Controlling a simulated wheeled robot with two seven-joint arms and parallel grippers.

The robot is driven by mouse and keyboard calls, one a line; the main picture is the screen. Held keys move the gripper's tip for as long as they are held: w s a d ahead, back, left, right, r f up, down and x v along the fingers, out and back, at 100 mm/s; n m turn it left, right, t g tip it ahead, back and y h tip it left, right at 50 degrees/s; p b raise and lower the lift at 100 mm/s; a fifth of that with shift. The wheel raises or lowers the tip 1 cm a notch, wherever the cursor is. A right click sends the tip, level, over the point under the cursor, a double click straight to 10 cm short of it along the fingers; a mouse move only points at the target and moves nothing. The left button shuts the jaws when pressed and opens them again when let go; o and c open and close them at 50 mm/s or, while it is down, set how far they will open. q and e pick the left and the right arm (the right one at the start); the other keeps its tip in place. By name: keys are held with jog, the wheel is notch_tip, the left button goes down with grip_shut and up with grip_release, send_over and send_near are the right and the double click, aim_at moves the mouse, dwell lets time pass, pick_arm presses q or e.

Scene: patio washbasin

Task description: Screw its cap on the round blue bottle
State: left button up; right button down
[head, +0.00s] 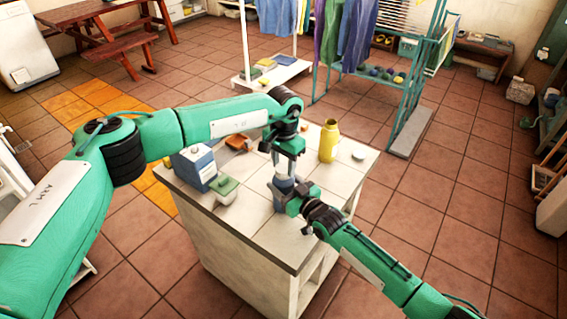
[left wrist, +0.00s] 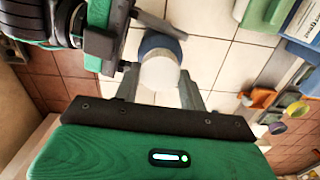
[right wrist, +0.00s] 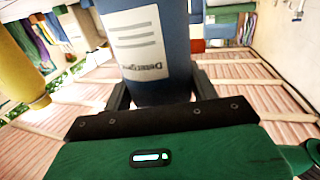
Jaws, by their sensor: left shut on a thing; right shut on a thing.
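The round blue bottle (head: 281,205) stands on the tiled counter, with a white label facing the right wrist camera (right wrist: 145,40). My right gripper (head: 290,197) is shut around its body; the fingers also show in the right wrist view (right wrist: 160,92). My left gripper (head: 285,163) points down from above and is shut on the white cap (left wrist: 160,73). In the left wrist view the cap lines up over the top of the blue bottle (left wrist: 160,42). I cannot tell whether the cap is seated on the neck, because the fingers and cap hide it.
A yellow bottle (head: 328,142) and a small white round item (head: 358,154) stand on the counter's right side. The counter's front (head: 270,240) is bare.

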pick_arm(q)
jog(key=shift+m, duration=0.3)
jog(key=o, duration=0.9)
jog(key=shift+r, duration=0.1)
jog(key=shift+r, duration=2.2)
jog(key=shift+c, duration=0.2)
